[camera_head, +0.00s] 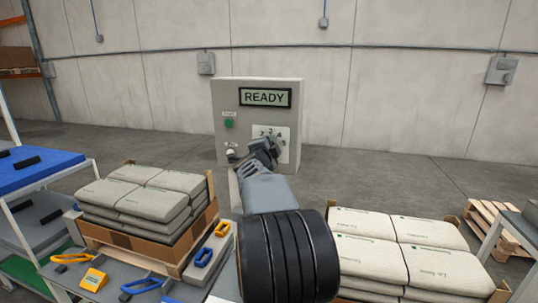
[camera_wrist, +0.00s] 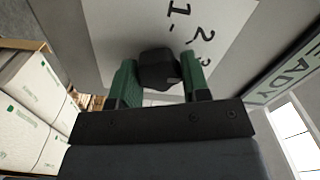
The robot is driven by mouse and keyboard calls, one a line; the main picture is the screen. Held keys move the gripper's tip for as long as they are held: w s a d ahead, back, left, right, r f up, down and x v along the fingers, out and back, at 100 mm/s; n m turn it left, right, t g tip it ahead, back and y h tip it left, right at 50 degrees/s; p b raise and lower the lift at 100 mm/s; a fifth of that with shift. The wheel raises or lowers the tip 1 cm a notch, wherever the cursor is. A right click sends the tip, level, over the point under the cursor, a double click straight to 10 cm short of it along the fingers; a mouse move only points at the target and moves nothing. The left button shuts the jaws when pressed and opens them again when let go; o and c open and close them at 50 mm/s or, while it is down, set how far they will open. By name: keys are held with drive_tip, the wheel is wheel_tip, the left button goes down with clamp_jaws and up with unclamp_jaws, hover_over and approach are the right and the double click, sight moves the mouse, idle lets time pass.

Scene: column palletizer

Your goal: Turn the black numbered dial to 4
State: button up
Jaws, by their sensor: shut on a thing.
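The black dial (camera_wrist: 160,70) sits on a white number plate (camera_wrist: 120,30) on the front of a grey control cabinet (camera_head: 225,108). In the wrist view my gripper (camera_wrist: 158,82) has its two green fingers on either side of the dial, shut on it. The digits 1, 2 and part of 3 show on the plate there. The dial's pointer mark cannot be made out. In the head view my gripper (camera_head: 266,150) covers the dial and part of the plate (camera_head: 283,152). A display (camera_head: 265,97) on the cabinet reads READY.
A green button (camera_head: 228,123) and a pale knob (camera_head: 231,154) are on the cabinet's left side. Stacked sacks stand at left (camera_head: 145,190) and right (camera_head: 370,240). Blue and yellow tools lie front left. Open floor lies either side of the cabinet.

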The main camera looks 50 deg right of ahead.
drive_tip(key=m+b, duration=0.2)
drive_tip(key=m, duration=0.2)
drive_tip(key=shift+f+m+b, duration=0.3)
drive_tip(key=shift+b, duration=0.1)
drive_tip(key=shift+m+b, duration=1.05)
drive_tip(key=shift+m, duration=0.95)
drive_tip(key=o, duration=0.9)
drive_tip(key=shift+r, duration=0.1)
drive_tip(key=v, duration=1.3)
drive_tip(key=shift+s+a, duration=0.3)
